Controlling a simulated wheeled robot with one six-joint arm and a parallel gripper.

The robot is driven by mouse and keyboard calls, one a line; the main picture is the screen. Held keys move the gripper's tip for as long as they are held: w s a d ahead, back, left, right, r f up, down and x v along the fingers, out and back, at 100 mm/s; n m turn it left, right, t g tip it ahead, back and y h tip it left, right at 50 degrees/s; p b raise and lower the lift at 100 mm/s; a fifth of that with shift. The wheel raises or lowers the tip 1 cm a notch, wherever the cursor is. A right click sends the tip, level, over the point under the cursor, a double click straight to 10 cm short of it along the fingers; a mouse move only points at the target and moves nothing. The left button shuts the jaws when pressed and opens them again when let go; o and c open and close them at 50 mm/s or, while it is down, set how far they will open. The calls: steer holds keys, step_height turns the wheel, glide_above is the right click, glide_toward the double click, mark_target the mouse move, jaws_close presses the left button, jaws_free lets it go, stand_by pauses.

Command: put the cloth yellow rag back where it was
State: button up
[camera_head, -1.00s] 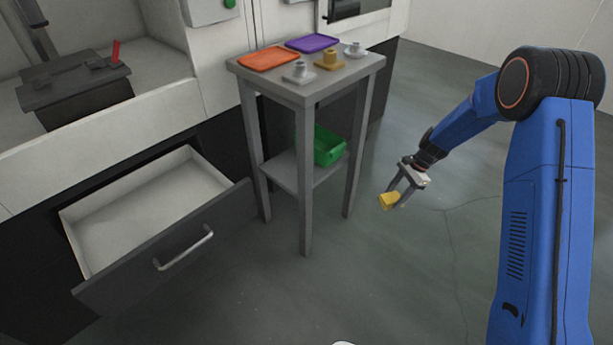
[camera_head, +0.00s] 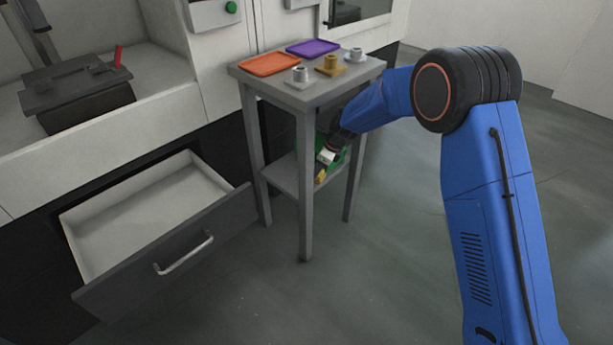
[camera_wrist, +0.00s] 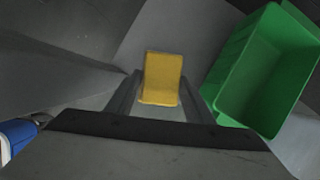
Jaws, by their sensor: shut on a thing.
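The yellow rag (camera_wrist: 162,78) is held between the fingers of my gripper (camera_wrist: 160,95) in the wrist view. In the head view a small part of the rag (camera_head: 320,176) shows at my gripper (camera_head: 323,168), by the lower shelf (camera_head: 284,174) of the grey side table. My gripper is shut on the rag. The green bin (camera_wrist: 262,70) is empty and lies just right of the rag in the wrist view. In the head view the bin (camera_head: 341,160) is partly hidden behind my gripper. I cannot tell whether the rag touches the shelf.
The table top (camera_head: 296,97) above carries an orange tray (camera_head: 270,64), a purple tray (camera_head: 313,47) and several small fittings. Table legs (camera_head: 305,190) stand close to my arm. An open, empty drawer (camera_head: 150,215) is at left. Floor at the front is clear.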

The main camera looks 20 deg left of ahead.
steer(key=shift+a, duration=1.85)
steer(key=shift+f, duration=1.75)
steer(key=o, duration=1)
steer(key=shift+f, duration=0.1)
steer(key=shift+d+r, duration=0.15)
steer(key=shift+r, duration=0.35)
steer(key=v, duration=0.4)
steer(key=shift+r, duration=0.15)
steer(key=d, duration=1.2)
